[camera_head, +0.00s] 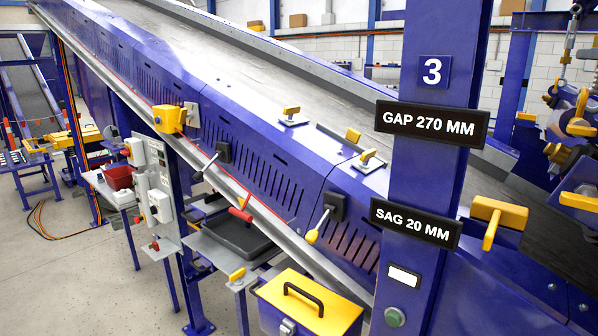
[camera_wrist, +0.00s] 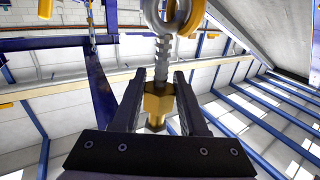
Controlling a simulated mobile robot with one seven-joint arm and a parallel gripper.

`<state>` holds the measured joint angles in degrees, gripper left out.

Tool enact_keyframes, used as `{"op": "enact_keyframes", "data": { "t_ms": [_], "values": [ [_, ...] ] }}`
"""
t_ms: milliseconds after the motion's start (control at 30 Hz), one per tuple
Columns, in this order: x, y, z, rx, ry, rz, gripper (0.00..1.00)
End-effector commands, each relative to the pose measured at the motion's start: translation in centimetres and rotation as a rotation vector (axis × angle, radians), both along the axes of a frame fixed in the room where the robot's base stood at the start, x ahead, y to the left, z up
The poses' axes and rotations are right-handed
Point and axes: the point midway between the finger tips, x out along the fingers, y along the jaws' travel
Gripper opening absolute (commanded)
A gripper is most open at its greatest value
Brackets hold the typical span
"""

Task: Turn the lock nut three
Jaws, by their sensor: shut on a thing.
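A brass-coloured hex nut (camera_wrist: 157,104), the lock nut, sits on a grey threaded rod (camera_wrist: 163,50) in the wrist view. The rod rises to a metal eye (camera_wrist: 185,20) with a yellow part beside it. My gripper (camera_wrist: 165,82) is shut on the nut, with one dark finger on each side of it. I cannot read a number on the nut. In the head view, a blue post carries a plate marked 3 (camera_head: 433,72). My gripper does not show in the head view.
In the head view, signs read GAP 270 MM (camera_head: 430,123) and SAG 20 MM (camera_head: 415,222). A blue sloping conveyor (camera_head: 250,150) fills the middle. A hanging turnbuckle (camera_head: 570,38) and yellow-handled hardware (camera_head: 577,125) crowd the right. A blue toolbox with yellow lid (camera_head: 310,308) stands below.

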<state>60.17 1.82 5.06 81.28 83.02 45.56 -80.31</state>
Motion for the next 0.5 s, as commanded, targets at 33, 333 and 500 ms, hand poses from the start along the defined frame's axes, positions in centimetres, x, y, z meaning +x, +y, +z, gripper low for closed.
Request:
{"op": "enact_keyframes", "data": {
  "t_ms": [33, 333, 500],
  "values": [
    [0.00, 0.00, -0.01, 0.000, 0.000, 0.000, 0.00],
    [0.00, 0.00, -0.02, 0.000, 0.000, 0.000, 0.00],
    [0.04, 0.13, -0.22, -0.001, 0.000, -0.034, 0.00]
  ]
}}
